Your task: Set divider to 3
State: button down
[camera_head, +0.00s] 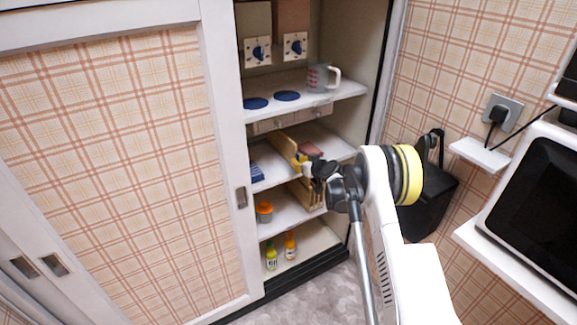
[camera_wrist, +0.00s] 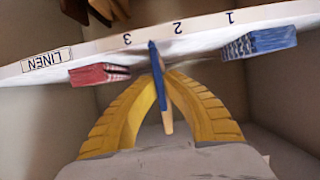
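In the wrist view, which shows the shelf upside down, the divider (camera_wrist: 154,57) is a thin upright piece with a blue edge and a wooden side. In the head view, my gripper (camera_head: 297,157) reaches into the cabinet at the middle shelf.
Red folded linen (camera_wrist: 98,75) lies on the 3 side and blue linen (camera_wrist: 260,42) near mark 1. The shelf above holds a mug (camera_head: 318,78) and blue discs (camera_head: 287,96). An orange-lidded jar (camera_head: 264,211) and bottles (camera_head: 271,256) stand below. A sliding door (camera_head: 110,170) covers the left.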

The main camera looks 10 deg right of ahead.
jog(key=shift+w+d, duration=0.3)
jog(key=shift+d, duration=0.45)
jog(key=shift+w+d, duration=0.25)
jog(key=shift+d, duration=0.45)
jog(key=c, duration=1.5)
grip_release()
jog(key=shift+d, duration=0.15)
jog(key=shift+c, duration=0.2)
jog(key=v, duration=1.2)
jog(key=shift+r, duration=0.1)
